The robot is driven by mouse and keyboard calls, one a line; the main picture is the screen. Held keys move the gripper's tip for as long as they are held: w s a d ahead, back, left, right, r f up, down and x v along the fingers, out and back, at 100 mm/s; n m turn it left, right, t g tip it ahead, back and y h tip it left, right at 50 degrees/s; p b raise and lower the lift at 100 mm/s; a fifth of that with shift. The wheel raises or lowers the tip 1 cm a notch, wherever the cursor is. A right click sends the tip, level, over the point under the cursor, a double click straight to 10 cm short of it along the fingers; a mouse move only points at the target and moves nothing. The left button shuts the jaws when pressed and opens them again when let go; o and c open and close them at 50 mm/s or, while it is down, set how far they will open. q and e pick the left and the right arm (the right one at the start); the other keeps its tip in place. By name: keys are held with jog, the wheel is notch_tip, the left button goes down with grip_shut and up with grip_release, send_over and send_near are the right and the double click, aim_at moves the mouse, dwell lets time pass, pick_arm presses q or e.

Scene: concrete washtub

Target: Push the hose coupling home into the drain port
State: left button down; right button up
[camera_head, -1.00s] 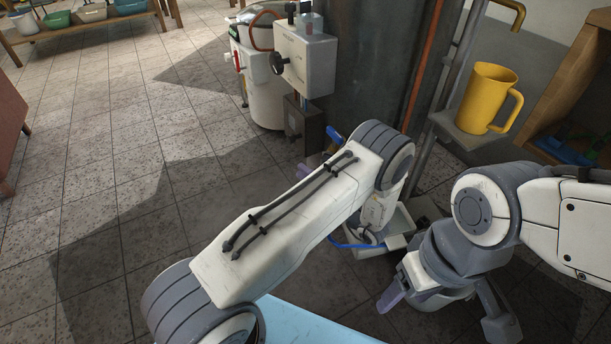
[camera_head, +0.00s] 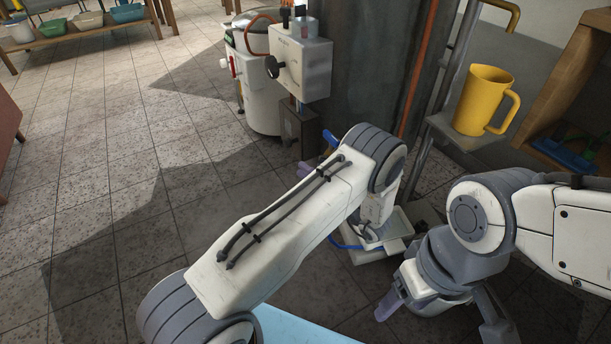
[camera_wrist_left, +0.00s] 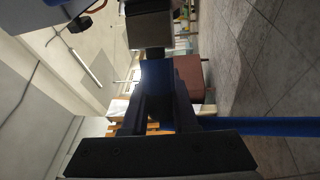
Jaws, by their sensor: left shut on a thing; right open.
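My left arm reaches in from the left in the head view, and its wrist hides most of the left gripper. The left gripper (camera_wrist_left: 158,112) is shut on the blue hose coupling (camera_wrist_left: 160,78), which sits between its dark fingers. A small blue part of the coupling (camera_head: 331,138) shows past the wrist in the head view. A dark neck lies between the coupling and a grey block (camera_wrist_left: 150,28), apparently the drain port; I cannot tell how deep the coupling sits. The blue hose (camera_wrist_left: 265,126) runs off to the right. My right gripper (camera_head: 438,312) is open and empty at the lower right.
A white box with a black knob (camera_head: 303,65) stands beside a dark column (camera_head: 370,70), near a white drum (camera_head: 260,105). A yellow mug (camera_head: 484,100) stands on a ledge. A pale tray (camera_head: 360,255) lies below the left wrist. Tiled floor is clear at left.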

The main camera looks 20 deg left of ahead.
pick_arm(q)
jog(key=shift+w, duration=0.2)
jog(key=c, duration=0.6)
grip_release()
jog(key=p+v, duration=0.3)
jog(key=v, duration=0.7)
jog(key=shift+d, duration=0.25)
